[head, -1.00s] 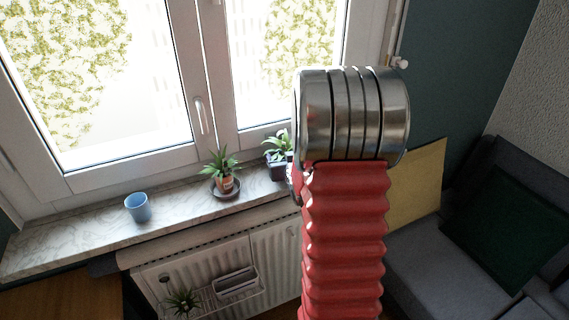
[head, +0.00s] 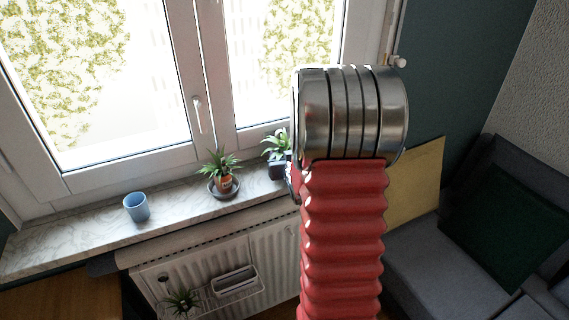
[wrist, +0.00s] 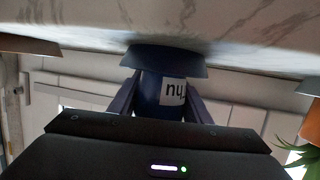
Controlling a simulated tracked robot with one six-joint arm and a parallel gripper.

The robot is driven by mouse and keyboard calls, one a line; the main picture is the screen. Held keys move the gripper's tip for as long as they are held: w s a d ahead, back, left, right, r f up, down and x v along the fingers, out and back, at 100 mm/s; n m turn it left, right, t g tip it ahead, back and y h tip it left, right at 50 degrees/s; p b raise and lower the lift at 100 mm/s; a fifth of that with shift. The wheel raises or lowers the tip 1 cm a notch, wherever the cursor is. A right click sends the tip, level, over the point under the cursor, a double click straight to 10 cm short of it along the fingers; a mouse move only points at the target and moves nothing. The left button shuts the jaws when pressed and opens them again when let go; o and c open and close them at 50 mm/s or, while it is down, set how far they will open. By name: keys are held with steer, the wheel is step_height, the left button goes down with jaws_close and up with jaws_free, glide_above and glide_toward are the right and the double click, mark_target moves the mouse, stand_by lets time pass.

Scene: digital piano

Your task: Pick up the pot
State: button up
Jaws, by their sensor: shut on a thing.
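In the wrist view, a dark blue pot (wrist: 150,92) with a white label stands between the fingers of my gripper (wrist: 160,98). The jaws are shut on its sides. This view looks upside down, with the marble sill at the top. In the head view my own arm hides the gripper. A dark pot with a plant (head: 277,146) shows beside the arm on the sill side; it may be the held one.
A terracotta pot with a plant (head: 224,184) and a blue cup (head: 137,207) stand on the marble sill (head: 80,235). Terracotta and leaves also show at the wrist view's right edge (wrist: 308,131). A window stands behind, a radiator (head: 275,255) below, a grey sofa at right.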

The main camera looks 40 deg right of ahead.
steer(key=c, duration=0.3)
steer(key=shift+r, duration=0.1)
step_height(320, 180, up, 18)
stand_by(0.6)
steer(key=shift+a, duration=0.1)
stand_by(0.4)
